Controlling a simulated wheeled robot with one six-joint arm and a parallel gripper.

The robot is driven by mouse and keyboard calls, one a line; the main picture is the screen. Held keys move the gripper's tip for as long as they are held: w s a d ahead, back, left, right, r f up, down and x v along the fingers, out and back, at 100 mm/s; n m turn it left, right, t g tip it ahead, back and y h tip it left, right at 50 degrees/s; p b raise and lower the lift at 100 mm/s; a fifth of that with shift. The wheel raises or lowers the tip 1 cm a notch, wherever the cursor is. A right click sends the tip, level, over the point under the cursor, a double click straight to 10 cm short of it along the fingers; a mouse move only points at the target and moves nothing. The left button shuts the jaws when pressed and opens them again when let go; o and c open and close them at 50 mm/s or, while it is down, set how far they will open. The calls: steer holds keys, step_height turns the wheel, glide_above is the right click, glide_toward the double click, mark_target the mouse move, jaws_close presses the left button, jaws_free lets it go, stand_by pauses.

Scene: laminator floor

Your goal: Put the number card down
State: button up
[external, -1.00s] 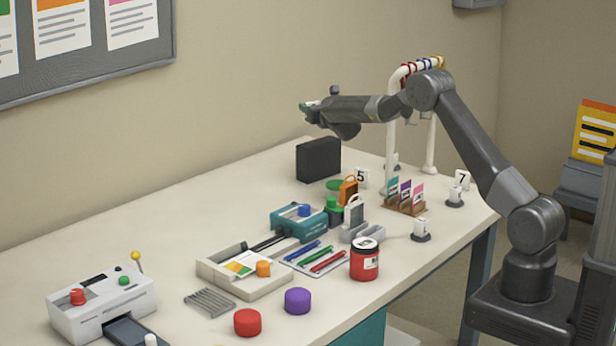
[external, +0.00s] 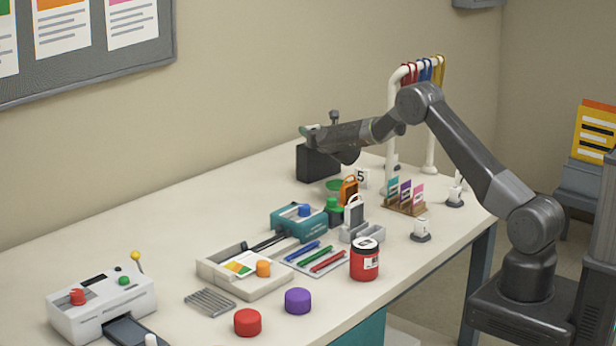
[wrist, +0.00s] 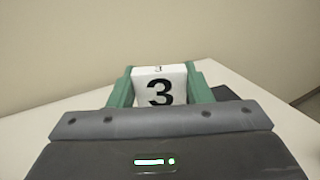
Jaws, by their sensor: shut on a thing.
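A white number card with a black 3 (wrist: 160,94) is held upright between the green fingers of my gripper (wrist: 160,80) in the wrist view. In the external view my gripper (external: 307,130) is at the far end of the table, by the black block (external: 318,165), which it overlaps in the picture. The held card is hardly visible there. A card marked 5 (external: 362,178) stands on the table right of the block. Other small white cards stand in dark bases (external: 422,230) near the right edge.
The long white table (external: 150,235) is clear along its wall side. A white rack (external: 391,130) with coloured loops stands behind a wooden card holder (external: 405,208). A green-and-black stamp (external: 334,209), teal device (external: 298,222) and red jar (external: 364,262) stand mid-table.

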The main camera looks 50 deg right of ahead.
steer(key=o, duration=1.1)
steer(key=shift+c, duration=0.2)
steer(key=shift+r+p, duration=0.15)
steer(key=shift+p, duration=0.2)
steer(key=shift+s, duration=0.15)
steer(key=b+v, duration=0.4)
steer(key=v, duration=0.7)
steer(key=shift+s+a, duration=0.15)
steer(key=shift+s, duration=0.2)
steer(key=shift+o, duration=0.2)
